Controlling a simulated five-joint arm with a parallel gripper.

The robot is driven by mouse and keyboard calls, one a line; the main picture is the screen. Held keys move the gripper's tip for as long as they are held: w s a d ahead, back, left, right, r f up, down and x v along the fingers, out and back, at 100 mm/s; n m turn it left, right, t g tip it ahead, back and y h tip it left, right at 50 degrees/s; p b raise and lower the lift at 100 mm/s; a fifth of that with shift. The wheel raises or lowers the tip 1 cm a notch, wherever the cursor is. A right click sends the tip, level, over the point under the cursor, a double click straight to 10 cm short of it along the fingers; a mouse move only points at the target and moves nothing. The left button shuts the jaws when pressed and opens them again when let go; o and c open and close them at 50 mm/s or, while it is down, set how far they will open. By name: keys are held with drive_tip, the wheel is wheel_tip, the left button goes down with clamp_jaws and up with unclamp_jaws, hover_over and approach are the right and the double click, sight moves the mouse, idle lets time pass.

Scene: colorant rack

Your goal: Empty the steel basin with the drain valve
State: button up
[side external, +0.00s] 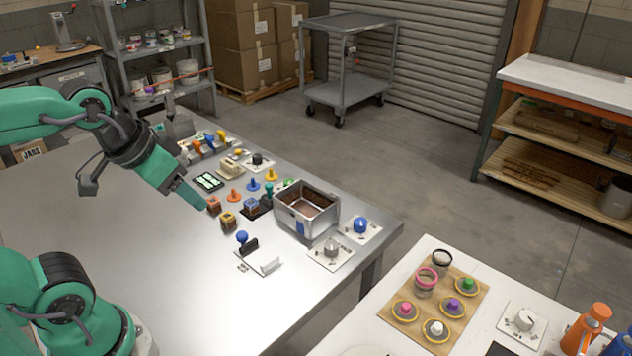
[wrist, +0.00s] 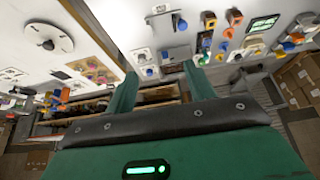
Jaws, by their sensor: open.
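The steel basin (side external: 306,210) stands upright on the steel table near its right edge, with dark brown contents and a blue mark on its front. A plate with a grey knob (side external: 331,247) lies in front of it, and a plate with a blue knob (side external: 361,226) lies to its right. I cannot tell which knob is the drain valve. My gripper (side external: 198,202) is over the table, left of the basin and apart from it. In the wrist view my gripper (wrist: 160,85) is open with nothing between its fingers.
Small blocks (side external: 228,219), a blue-topped stamp-like piece (side external: 244,240) and several coloured pegs (side external: 253,185) stand between my gripper and the basin. A white table (side external: 385,320) with jars is at the front right. The table's front left is clear.

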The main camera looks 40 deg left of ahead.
drive_tip(key=shift+w, duration=0.15)
drive_tip(key=shift+c, duration=0.2)
drive_tip(key=n+g, duration=0.6)
drive_tip(key=n, duration=0.1)
hover_over(331, 245)
wheel_tip(331, 245, down, 15)
drive_tip(key=shift+f, duration=0.1)
drive_tip(key=shift+w+f, duration=0.1)
drive_tip(key=shift+f, duration=0.15)
drive_tip(key=shift+f, duration=0.2)
drive_tip(key=shift+f, duration=3.7)
